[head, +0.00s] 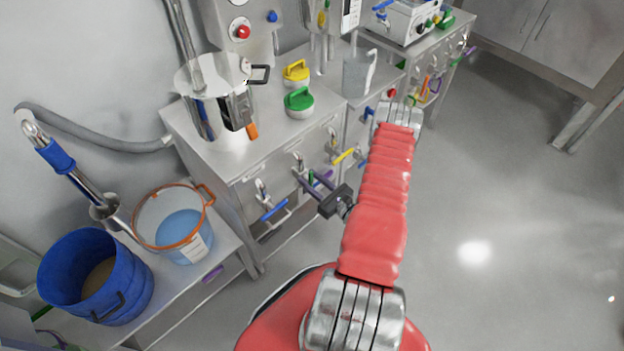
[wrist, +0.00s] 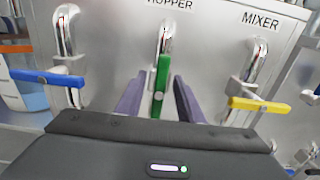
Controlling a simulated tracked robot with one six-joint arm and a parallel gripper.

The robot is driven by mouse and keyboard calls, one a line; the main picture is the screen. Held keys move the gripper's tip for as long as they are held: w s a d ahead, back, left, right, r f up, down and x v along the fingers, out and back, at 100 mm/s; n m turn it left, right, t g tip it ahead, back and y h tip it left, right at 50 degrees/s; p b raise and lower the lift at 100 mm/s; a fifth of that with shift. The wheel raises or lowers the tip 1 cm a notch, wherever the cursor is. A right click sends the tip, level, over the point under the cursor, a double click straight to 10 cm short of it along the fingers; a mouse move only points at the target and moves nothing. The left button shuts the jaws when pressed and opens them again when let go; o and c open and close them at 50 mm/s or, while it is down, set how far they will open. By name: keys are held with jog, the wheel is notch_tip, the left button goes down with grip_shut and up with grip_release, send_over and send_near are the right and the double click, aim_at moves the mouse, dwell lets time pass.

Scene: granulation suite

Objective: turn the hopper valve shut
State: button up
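The hopper valve has a green lever handle (wrist: 161,86) under a curved chrome pipe on the cabinet front, below the label HOPPER. In the wrist view the handle points straight down, in line with the pipe. My gripper (wrist: 157,92) is open, with one dark purple finger on each side of the handle and a visible gap on both sides.
A valve with a blue handle (wrist: 46,78) is left of the hopper valve, and the MIXER valve with a yellow handle (wrist: 259,105) is right; both handles lie roughly crosswise. A steel pot (head: 215,85) and green-lidded item (head: 299,102) stand on the cabinet. Floor at right is clear.

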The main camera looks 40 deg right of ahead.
jog(key=shift+c, duration=0.6)
grip_shut()
jog(key=shift+d, duration=0.25)
jog(key=shift+a, duration=0.15)
